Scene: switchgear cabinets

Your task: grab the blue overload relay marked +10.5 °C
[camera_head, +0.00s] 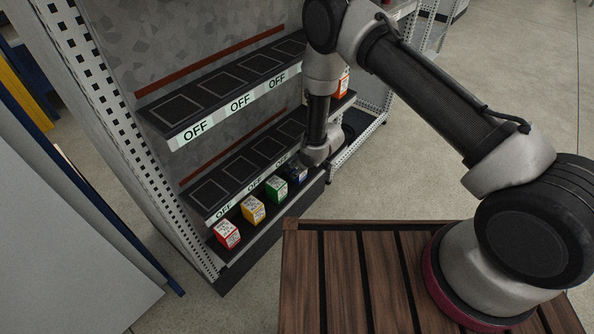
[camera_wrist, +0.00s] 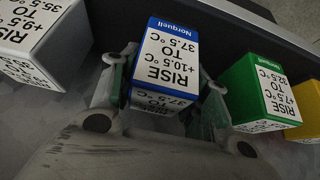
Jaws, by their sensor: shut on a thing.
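The blue overload relay (camera_wrist: 165,62) shows in the wrist view with a white label reading "RISE +10.5 °C TO 37.5 °C". My gripper (camera_wrist: 162,92) has one finger on each side of it and is shut on it. In the head view my gripper (camera_head: 301,166) reaches down to the lowest shelf. Only a small part of the blue relay (camera_head: 299,178) shows there, mostly hidden behind the gripper.
A green relay (camera_wrist: 262,92) stands to the right, with a yellow one (camera_wrist: 303,112) beyond it. A white relay (camera_wrist: 40,38) stands to the left. A red relay (camera_head: 227,234) is at the shelf's near end. Shelves marked OFF (camera_head: 240,102) hang above.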

